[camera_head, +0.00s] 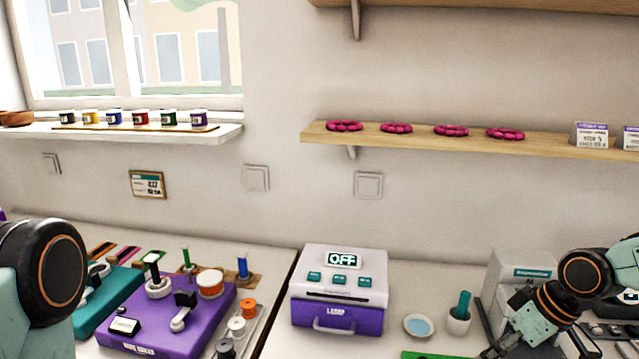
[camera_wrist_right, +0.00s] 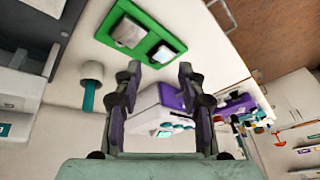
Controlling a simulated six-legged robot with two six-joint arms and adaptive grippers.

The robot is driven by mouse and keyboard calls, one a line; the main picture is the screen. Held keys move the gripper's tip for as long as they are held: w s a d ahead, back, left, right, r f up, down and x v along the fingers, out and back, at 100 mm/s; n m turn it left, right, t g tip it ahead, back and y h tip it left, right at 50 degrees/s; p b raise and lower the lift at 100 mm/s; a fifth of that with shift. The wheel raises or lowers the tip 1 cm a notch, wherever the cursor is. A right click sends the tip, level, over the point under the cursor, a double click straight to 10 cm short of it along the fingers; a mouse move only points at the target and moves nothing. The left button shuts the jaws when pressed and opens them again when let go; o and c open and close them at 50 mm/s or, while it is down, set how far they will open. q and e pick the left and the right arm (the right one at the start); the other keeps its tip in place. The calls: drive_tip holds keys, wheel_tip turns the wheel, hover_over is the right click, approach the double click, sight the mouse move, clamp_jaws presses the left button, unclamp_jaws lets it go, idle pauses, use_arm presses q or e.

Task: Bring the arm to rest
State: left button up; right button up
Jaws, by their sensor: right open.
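My right arm comes in from the right in the head view, and its gripper (camera_head: 493,353) is low at the bottom edge, partly cut off. In the right wrist view the two dark fingers of my right gripper (camera_wrist_right: 160,78) stand apart with nothing between them. A green board (camera_wrist_right: 155,59) with two pale blocks lies beyond the fingertips. The board's edge (camera_head: 428,355) also shows at the bottom of the head view. Only a rounded joint of my left arm shows at the far left; its gripper is out of view.
A purple and white laminator-like machine (camera_head: 337,318) reading OFF stands mid-counter. A purple machine (camera_head: 150,330) stands left. A wooden shelf (camera_head: 550,144) hangs above.

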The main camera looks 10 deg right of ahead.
drive_tip(key=s+a+f+m+g, duration=0.2)
drive_tip(key=s+a+f+m, duration=0.1)
drive_tip(key=s+a+f, duration=0.85)
drive_tip(key=s+a+f+m+g+h, duration=0.15)
drive_tip(key=s+f, duration=0.25)
drive_tip(key=s, duration=0.4)
drive_tip(key=s+f+m+h, duration=0.15)
drive_tip(key=s+f, duration=0.25)
drive_tip(key=s, duration=0.4)
wheel_tip(320, 180, down, 8)
drive_tip(key=b, duration=0.8)
drive_tip(key=shift+w+a+n, duration=0.15)
drive_tip(key=shift+w+n, duration=0.15)
drive_tip(key=shift+w, duration=0.1)
drive_tip(key=shift+s, duration=0.1)
drive_tip(key=shift+w+a, duration=0.1)
drive_tip(key=shift+w, duration=0.1)
